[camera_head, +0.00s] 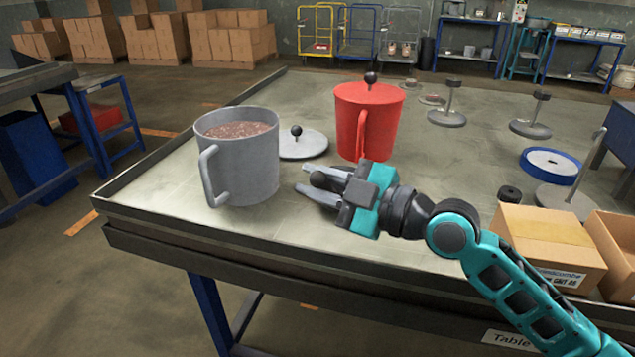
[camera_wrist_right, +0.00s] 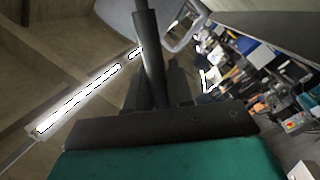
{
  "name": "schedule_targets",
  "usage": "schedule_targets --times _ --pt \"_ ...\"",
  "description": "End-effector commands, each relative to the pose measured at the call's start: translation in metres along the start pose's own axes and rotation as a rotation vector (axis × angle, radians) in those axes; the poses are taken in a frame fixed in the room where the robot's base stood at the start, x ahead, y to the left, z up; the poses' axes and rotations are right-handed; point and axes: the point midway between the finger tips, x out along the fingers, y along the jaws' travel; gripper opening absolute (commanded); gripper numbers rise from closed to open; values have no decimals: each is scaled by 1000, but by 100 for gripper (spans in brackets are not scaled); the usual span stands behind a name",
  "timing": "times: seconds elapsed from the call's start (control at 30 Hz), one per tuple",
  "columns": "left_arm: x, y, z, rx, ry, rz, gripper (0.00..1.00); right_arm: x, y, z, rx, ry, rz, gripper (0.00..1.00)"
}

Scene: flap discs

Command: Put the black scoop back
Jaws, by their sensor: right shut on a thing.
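My right gripper (camera_head: 315,190) is level just above the table, right of the grey pot. It is shut on a dark rod-like thing, which looks like the black scoop (camera_head: 326,181); the fingers hide much of it. In the wrist view a black bar (camera_wrist_right: 150,60) stands up from my right gripper, with part of a grey handle (camera_wrist_right: 187,35) beyond. The grey pot (camera_head: 241,165) is open, with brown grains near its rim. A grey lid (camera_head: 303,146) with a black knob lies behind it. A red pot (camera_head: 348,115) has its lid on. My left gripper is not in view.
The table (camera_head: 345,248) has a raised rim. Cardboard boxes (camera_head: 545,240) stand at the front right. A blue-rimmed disc (camera_head: 552,160) and several metal stands (camera_head: 447,112) are on the right. The table front, below my gripper, is clear.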

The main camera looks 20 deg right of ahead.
Motion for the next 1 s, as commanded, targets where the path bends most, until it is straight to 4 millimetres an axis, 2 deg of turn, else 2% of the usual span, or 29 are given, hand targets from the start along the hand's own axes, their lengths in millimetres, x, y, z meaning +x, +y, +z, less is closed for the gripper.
schedule_targets --times 0.03,0.07,0.3,0.67,1.0 --pt "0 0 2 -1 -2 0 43 0 0 0 -2 1 1 0" --pt "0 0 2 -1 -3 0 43 0 0 0 -1 0 0 24" --pt "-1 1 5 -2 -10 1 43 0 0 0 -1 0 0 47" --pt "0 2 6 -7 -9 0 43 -6 0 1 -1 -2 0 47" --pt "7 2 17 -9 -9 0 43 -53 -2 4 -3 -6 -3 47"
